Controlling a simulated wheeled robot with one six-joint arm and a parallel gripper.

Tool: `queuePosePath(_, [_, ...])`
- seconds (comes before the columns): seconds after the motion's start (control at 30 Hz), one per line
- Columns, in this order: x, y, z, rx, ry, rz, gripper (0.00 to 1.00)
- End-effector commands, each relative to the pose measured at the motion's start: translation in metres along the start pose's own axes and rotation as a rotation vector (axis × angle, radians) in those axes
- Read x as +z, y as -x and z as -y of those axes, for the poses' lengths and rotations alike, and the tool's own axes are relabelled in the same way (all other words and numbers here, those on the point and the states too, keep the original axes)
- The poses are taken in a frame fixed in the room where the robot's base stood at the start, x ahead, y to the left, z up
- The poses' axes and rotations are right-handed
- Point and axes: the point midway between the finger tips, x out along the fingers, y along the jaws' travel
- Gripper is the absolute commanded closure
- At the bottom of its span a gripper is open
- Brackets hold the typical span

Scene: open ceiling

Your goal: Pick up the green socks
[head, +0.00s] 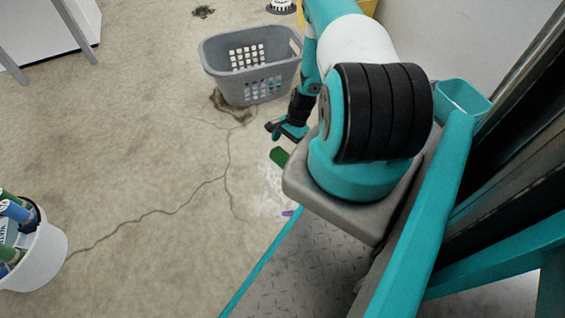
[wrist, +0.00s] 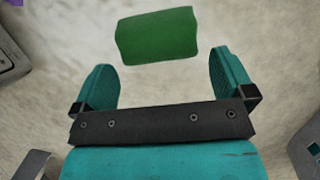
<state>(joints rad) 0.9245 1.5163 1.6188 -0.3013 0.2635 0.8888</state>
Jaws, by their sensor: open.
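A green folded cloth piece, which looks like the green socks (wrist: 157,36), lies on the floor. In the wrist view it is at the top middle, just beyond my gripper (wrist: 162,72). My gripper's two teal fingers are spread apart with nothing between them, and the socks lie ahead of the gap. In the head view the green socks (head: 279,156) are partly visible beside my arm's base, close to my gripper (head: 287,132). Whether the fingers are level with the socks in height is hard to tell.
A grey laundry basket (head: 250,62) stands on the floor behind my gripper. A white bucket (head: 36,254) with cans is at the lower left. A small purple item (head: 289,212) lies near my base. The cracked concrete floor at left centre is clear.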

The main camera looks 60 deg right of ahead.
Motion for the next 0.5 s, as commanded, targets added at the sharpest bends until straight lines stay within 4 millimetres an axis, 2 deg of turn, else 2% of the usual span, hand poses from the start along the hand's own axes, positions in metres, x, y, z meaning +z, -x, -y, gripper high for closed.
queuePosePath(0.03, [-0.001,-0.006,0.0,0.0,0.001,0.0,0.0])
queuePosePath(0.27, [0.001,-0.018,0.0,-0.001,0.001,0.0,0.0])
queuePosePath(0.5, [0.006,-0.055,-0.002,0.0,0.001,0.001,0.0])
